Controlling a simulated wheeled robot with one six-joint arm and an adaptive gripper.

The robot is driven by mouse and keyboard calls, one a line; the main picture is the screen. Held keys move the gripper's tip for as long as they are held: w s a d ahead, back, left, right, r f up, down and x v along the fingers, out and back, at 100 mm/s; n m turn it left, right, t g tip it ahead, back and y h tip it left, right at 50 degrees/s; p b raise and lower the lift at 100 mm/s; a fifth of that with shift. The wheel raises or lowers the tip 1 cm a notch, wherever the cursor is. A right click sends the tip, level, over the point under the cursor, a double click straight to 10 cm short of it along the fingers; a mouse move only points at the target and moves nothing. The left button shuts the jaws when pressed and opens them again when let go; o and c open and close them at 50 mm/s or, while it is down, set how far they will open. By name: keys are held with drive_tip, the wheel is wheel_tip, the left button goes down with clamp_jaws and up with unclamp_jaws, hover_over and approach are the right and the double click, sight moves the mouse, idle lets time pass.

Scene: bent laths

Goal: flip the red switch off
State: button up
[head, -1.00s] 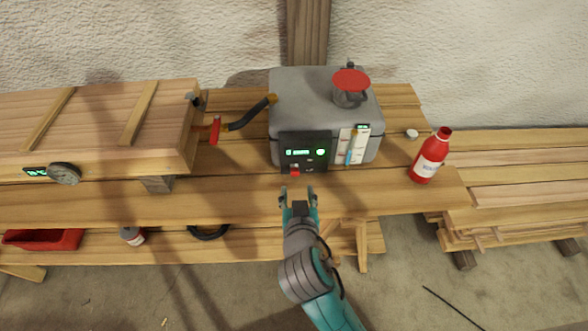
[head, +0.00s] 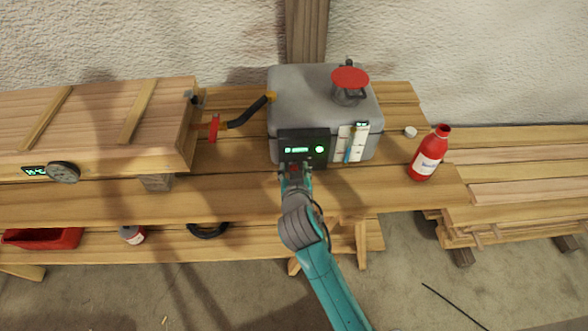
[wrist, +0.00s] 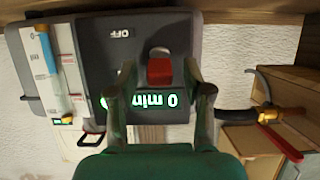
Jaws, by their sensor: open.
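The red switch (wrist: 159,70) sits on the dark control panel (wrist: 93,50) of the grey steam box (head: 290,95). The wrist view shows the panel upside down, with the word OFF beyond the switch and a lit green "0 min" display (wrist: 150,101) on the near side. My gripper (head: 295,170) is at the lower part of the panel. In the wrist view its open fingers (wrist: 159,75) stand on either side of the switch, with nothing held between them. I cannot tell whether they touch it. In the head view my gripper mostly hides the switch.
A black hose (head: 247,113) and a red-handled valve (head: 214,128) join the grey box to the long wooden chest (head: 100,110) on the left. A red bottle (head: 428,155) stands on the bench to the right.

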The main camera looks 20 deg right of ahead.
clamp_jaws()
drive_tip(key=shift+s+f, duration=0.1)
drive_tip(key=shift+f, duration=0.05)
drive_tip(key=shift+s+a+f+t+h, duration=0.1)
drive_tip(key=shift+f+t+h, duration=0.15)
drive_tip(key=shift+t, duration=0.35)
drive_tip(key=shift+s+f+t+h, duration=0.1)
drive_tip(key=shift+f+t+h, duration=0.1)
drive_tip(key=shift+t, duration=0.4)
drive_tip(key=shift+f+t+h, duration=0.35)
drive_tip(key=shift+f+t, duration=0.15)
drive_tip(key=shift+t, duration=1)
